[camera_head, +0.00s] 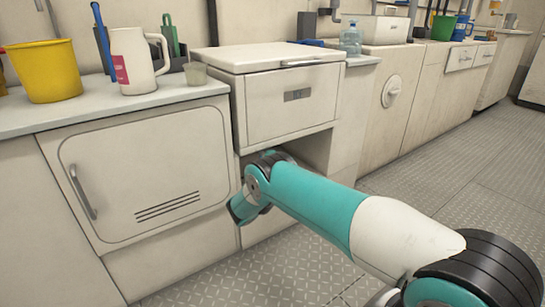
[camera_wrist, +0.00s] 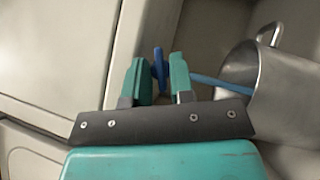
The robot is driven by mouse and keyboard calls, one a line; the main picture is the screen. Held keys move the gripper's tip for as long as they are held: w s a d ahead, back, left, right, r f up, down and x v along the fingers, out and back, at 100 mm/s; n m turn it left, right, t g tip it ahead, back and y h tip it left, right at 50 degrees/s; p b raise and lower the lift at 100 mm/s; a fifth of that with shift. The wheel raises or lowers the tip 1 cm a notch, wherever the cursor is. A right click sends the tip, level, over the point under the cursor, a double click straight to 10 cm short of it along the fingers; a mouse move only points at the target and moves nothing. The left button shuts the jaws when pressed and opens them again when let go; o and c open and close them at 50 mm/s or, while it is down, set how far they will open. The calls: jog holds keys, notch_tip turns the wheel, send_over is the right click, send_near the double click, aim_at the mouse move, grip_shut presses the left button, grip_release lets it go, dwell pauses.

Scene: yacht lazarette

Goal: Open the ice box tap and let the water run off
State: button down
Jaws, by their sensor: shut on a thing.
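The ice box (camera_head: 290,95) is a cream cabinet with a closed lid in the middle of the head view. My arm reaches into the open recess below it and hides my gripper there. In the wrist view my gripper (camera_wrist: 160,78) is shut on the blue tap handle (camera_wrist: 158,65), which stands upright between the two teal fingers. A thin blue tube or rod (camera_wrist: 220,84) runs from behind the right finger toward a metal container (camera_wrist: 292,85) with a handle. No water shows in either view, and the tap's outlet cannot be made out.
The cabinet door (camera_head: 145,175) left of the recess is closed. On the counter above stand a yellow bucket (camera_head: 46,72), a white jug (camera_head: 132,62) and a small cup (camera_head: 195,74). The metal-plate floor (camera_head: 440,200) at right is clear.

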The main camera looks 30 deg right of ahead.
jog(key=shift+d+f+n+t+y+b, duration=0.15)
jog(key=shift+n+t+y+b, duration=0.95)
jog(key=shift+n+t+y, duration=1.7)
jog(key=shift+d+f+n+t+y+b, duration=0.15)
jog(key=shift+n+t+y+b, duration=1.1)
jog(key=shift+n, duration=3.15)
jog(key=shift+d+f+n+t+y+b, duration=0.15)
jog(key=shift+n+t+y+b, duration=0.8)
jog(key=shift+n+t+y, duration=1.85)
jog(key=shift+r+n+g, duration=0.1)
jog(key=shift+n+g, duration=1.1)
jog(key=shift+g, duration=0.05)
jog(key=c, duration=1.3)
grip_release()
